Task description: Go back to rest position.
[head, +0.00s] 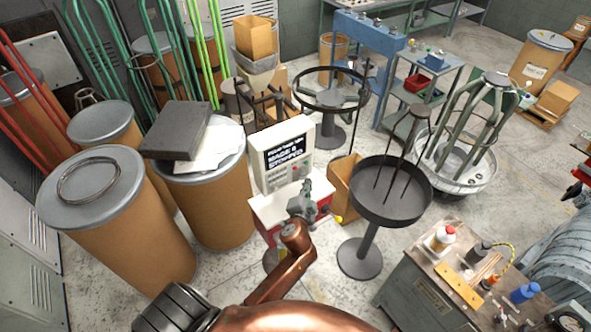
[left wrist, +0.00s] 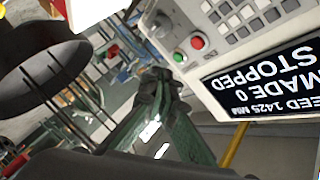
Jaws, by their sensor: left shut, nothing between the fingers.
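My left gripper (head: 306,196) is in front of the spring coiler's control box, at the end of my copper-coloured arm. Its greenish fingers (left wrist: 160,100) are shut and empty in the left wrist view. The spring coiler (head: 284,157) has a white box on a red and white base. Its screen reads "MADE 0 STOPPED" and also shows in the left wrist view (left wrist: 262,75), with a red and a green button (left wrist: 197,43) beside it. The gripper hides part of the machine's base. I cannot tell whether it touches the machine. My right gripper is not in view.
A dark round pan on a stand (head: 392,205) is right of the coiler. Brown drums (head: 115,235) crowd the left, one bearing a dark slab (head: 177,130). A workbench (head: 425,290) with bottles is at lower right. Some concrete floor is clear between pan and drums.

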